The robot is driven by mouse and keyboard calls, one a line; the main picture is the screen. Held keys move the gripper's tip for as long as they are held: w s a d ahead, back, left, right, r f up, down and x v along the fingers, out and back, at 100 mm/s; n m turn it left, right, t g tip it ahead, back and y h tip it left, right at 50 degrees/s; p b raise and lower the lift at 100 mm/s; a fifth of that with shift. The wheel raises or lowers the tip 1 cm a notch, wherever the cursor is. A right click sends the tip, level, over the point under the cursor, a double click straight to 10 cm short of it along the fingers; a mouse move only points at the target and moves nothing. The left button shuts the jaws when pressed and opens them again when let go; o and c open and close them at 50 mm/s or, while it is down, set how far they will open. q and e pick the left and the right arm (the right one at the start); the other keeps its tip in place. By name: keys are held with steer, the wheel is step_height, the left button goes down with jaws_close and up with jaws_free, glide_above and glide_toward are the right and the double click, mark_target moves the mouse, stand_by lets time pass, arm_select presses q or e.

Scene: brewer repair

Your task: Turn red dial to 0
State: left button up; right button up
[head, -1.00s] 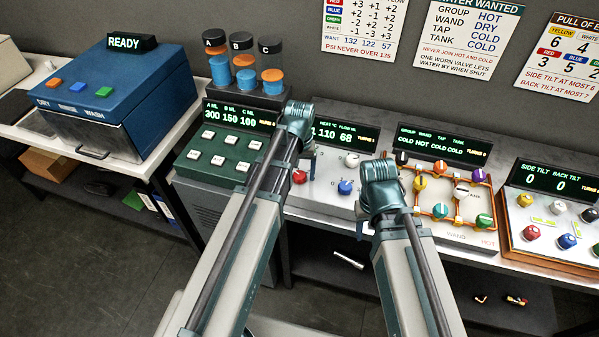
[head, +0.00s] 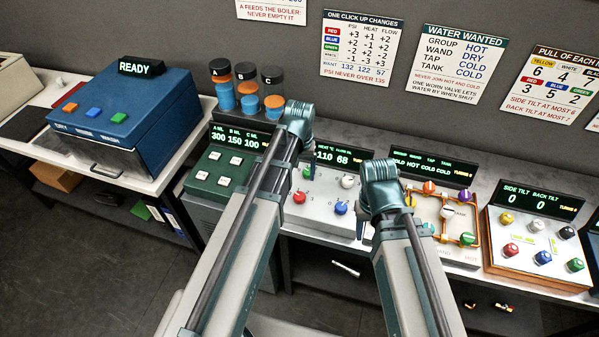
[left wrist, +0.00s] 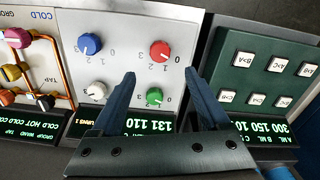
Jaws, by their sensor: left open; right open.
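The red dial (head: 299,197) is a round knob on the white brewer panel (head: 322,208), right of my left arm in the head view. In the left wrist view the red dial (left wrist: 160,51) shows whole, with numbers printed around it; its pointer is too unclear to read. My left gripper (left wrist: 162,78) is open and empty there, its fingertips spread to either side below the dial in the picture, seemingly apart from it. In the head view its fingers are mostly hidden behind the wrist. My right gripper (head: 365,228) is open, partly hidden by its own arm.
The panel also has blue (left wrist: 89,43), green (left wrist: 154,96) and white (left wrist: 97,91) dials near the red one. A green button panel (head: 221,167) stands left, a piped valve panel (head: 447,225) right. A chart (head: 362,50) hangs on the wall behind.

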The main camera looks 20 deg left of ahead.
arm_select(q)
step_height(320, 180, up, 3)
steer(key=shift+f+p, duration=0.1)
steer(key=shift+p, duration=0.75)
arm_select(e)
step_height(320, 180, up, 3)
steer(key=shift+f, duration=0.1)
arm_select(q)
steer(key=s+d+f+m+y+b, duration=0.1)
steer(key=s+d+f+m+b, duration=0.4)
steer(key=s+d+f+b, duration=0.5)
steer(key=s+f+b, duration=0.3)
steer(key=s, duration=0.1)
steer(key=shift+s+d+f+m, duration=0.15)
steer(key=shift+s+d+m, duration=0.15)
steer(key=shift+m, duration=0.1)
arm_select(e)
step_height(320, 180, down, 13)
steer(key=shift+f, duration=0.2)
arm_select(q)
steer(key=shift+a, duration=0.1)
